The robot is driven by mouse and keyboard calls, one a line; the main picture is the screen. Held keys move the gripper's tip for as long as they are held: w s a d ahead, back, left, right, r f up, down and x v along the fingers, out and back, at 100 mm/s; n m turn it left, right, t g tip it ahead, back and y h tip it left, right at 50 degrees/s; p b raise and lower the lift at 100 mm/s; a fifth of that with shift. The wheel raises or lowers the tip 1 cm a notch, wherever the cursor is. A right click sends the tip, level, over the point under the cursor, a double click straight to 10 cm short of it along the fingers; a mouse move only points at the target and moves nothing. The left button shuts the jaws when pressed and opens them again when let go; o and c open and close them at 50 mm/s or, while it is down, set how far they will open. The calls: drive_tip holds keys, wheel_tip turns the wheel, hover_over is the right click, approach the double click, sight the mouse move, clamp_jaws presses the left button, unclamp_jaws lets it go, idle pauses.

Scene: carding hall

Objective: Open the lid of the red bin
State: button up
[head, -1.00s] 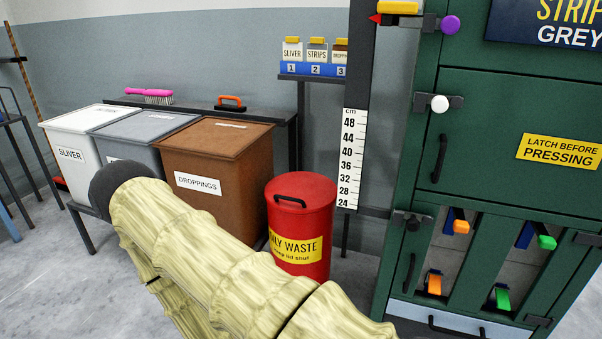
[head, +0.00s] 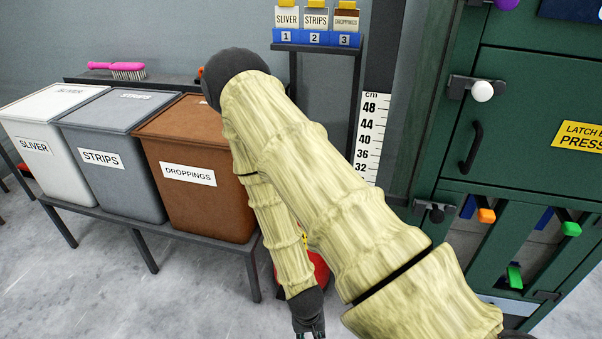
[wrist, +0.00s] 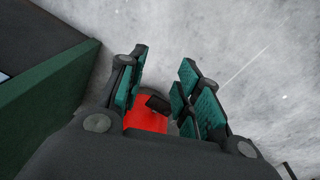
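The red bin (head: 318,272) is mostly hidden behind my arm in the head view; only a red sliver and a bit of its yellow label show. In the wrist view its red lid (wrist: 146,121) lies beyond and partly between my fingers, with the dark lid handle (wrist: 158,103) in the gap. My gripper (wrist: 164,72) is open, with teal finger pads apart on either side. I cannot tell whether any finger touches the handle. In the head view only a dark part of the gripper (head: 310,333) shows at the bottom edge. The lid's seating is hidden.
White, grey and brown bins (head: 205,205) stand on a low dark rack to the left. A green machine cabinet (head: 535,130) with handles and coloured levers stands on the right. A measuring post (head: 371,140) and a small shelf (head: 318,47) stand behind. Grey floor lies open in front.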

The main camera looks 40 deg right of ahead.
drive_tip(key=w+d+r+m+p, duration=0.35)
drive_tip(key=w+r+m, duration=0.45)
drive_tip(key=r, duration=0.5)
drive_tip(key=w+d+r+m+t+p, duration=0.1)
drive_tip(key=w+d+r+m+p, duration=0.35)
drive_tip(key=w+r, duration=0.7)
drive_tip(key=w+d+r+m+p, duration=0.2)
drive_tip(key=w+d+r+m, duration=0.45)
drive_tip(key=r, duration=0.85)
drive_tip(key=f, duration=0.3)
drive_tip(key=w+f+m, duration=0.1)
drive_tip(key=f, duration=0.3)
drive_tip(key=w+f+m, duration=0.1)
drive_tip(key=f, duration=0.2)
drive_tip(key=shift+w+d+f, duration=0.1)
drive_tip(key=shift+f, duration=0.1)
clamp_jaws()
